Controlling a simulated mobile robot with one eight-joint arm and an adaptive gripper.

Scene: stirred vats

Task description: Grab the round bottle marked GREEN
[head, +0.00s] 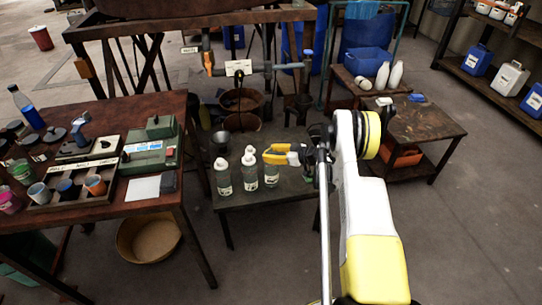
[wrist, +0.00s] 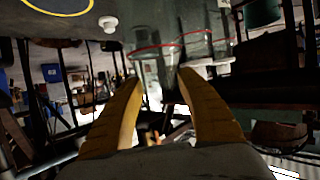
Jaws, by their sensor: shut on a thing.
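Several clear bottles with white caps stand close together on the low dark table, including a left one (head: 223,176) and a middle one (head: 249,172). The right bottle (head: 271,174) stands beside them, its top hidden by my gripper (head: 280,154). My gripper's yellow fingers are shut on this right bottle near its top. In the wrist view, the fingertips of my gripper (wrist: 157,80) close on clear glass (wrist: 155,65) of the bottle. The bottle labels are too small to read, so I cannot tell which is marked GREEN.
The low table (head: 290,195) has bare room at its front right. A dark cup (head: 221,142) stands behind the bottles. A brown workbench (head: 172,190) with a sorting tray and a green device is at left. A second table (head: 425,122) with white bottles is at right.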

